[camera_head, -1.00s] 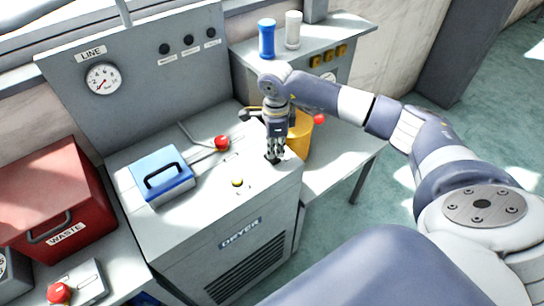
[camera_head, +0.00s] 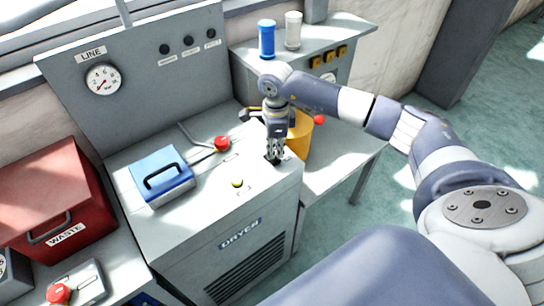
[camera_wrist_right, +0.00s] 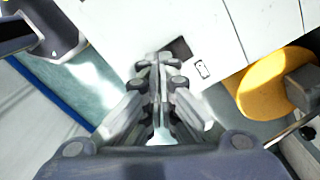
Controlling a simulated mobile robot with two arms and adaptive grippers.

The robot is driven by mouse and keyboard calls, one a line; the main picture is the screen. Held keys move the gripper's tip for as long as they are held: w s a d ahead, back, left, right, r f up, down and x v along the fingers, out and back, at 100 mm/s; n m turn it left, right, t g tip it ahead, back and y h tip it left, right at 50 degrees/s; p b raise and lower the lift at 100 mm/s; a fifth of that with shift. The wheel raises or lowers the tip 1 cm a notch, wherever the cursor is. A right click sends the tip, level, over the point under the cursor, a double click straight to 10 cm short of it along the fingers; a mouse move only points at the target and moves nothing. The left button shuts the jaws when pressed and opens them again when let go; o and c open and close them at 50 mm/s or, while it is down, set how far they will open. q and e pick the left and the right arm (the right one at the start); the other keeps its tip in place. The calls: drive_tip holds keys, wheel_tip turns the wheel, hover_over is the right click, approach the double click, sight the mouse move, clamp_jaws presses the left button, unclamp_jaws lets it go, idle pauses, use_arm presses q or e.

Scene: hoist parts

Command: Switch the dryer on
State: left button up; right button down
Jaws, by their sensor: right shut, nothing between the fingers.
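The dryer (camera_head: 222,262) is a grey cabinet with a DRYER label on its front, above dark vent slats. My right gripper (camera_head: 274,157) points down at the right end of the dryer's top, with its fingers together and empty. A small dark square part lies at the fingertips; it shows in the right wrist view (camera_wrist_right: 179,49) just beyond the fingers (camera_wrist_right: 160,62). A small white label (camera_wrist_right: 203,70) sits beside it. Whether the fingertips touch the dark part, and its switch position, I cannot tell. My left gripper is not in view.
A blue case (camera_head: 161,176), a red-knobbed lever (camera_head: 222,143) and a yellow button (camera_head: 237,184) are on the dryer's top. A red WASTE box (camera_head: 50,200) is at left.

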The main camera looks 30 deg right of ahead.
sight(275, 160)
drive_tip(key=shift+f+b, duration=1)
drive_tip(key=shift+f, duration=0.25)
idle(0.4)
drive_tip(key=shift+s, duration=0.15)
drive_tip(key=shift+r+p, duration=0.6)
drive_tip(key=shift+r, duration=0.25)
drive_tip(key=shift+r+p, duration=1.45)
drive_tip(key=shift+r, duration=1.25)
